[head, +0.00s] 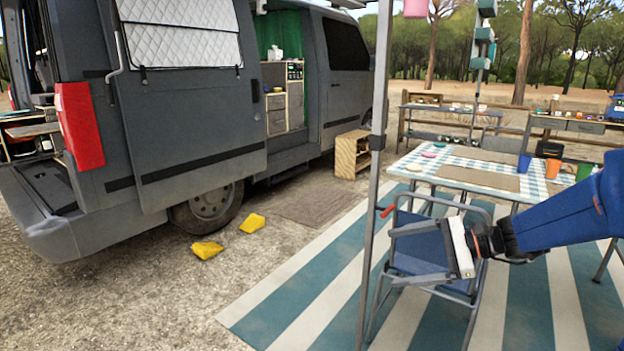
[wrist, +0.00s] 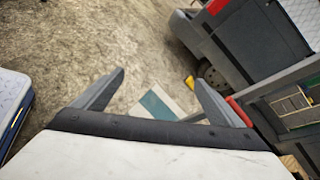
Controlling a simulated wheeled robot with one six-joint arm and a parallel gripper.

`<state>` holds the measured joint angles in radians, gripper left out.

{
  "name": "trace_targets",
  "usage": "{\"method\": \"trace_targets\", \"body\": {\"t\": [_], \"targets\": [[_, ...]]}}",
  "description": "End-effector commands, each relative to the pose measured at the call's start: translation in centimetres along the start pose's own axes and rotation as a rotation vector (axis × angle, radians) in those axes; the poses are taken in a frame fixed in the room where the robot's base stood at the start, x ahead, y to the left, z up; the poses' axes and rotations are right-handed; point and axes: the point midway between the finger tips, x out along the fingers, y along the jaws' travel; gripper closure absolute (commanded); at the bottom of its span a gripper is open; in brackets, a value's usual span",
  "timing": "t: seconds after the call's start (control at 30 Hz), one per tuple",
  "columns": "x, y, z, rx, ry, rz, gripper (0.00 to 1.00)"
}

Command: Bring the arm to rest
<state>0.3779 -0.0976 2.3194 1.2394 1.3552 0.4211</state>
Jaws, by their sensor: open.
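My arm comes in from the right edge in the head view, with a blue sleeve-like link. My gripper (head: 462,248) is at its end, in front of the blue folding chair (head: 418,250) as seen from the head camera. In the wrist view my gripper (wrist: 165,95) shows two grey fingers spread wide apart. Nothing is between them but distant gravel and a piece of the striped mat. I cannot tell from the pictures whether the gripper touches the chair.
A table with a checked cloth (head: 480,168) stands behind the chair on a striped mat (head: 300,290). A metal pole (head: 374,180) stands left of the chair. The grey van (head: 190,120) is at left, with yellow wedges (head: 206,250) near its wheel. Gravel between is mostly clear.

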Motion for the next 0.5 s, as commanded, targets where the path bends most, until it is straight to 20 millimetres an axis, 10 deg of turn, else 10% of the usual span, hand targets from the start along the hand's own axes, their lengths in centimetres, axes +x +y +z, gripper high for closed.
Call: {"method": "trace_targets", "body": {"t": [0.5], "targets": [[-2.0, 16.3, 2.5, -0.688, 0.362, 0.496, 0.09]]}}
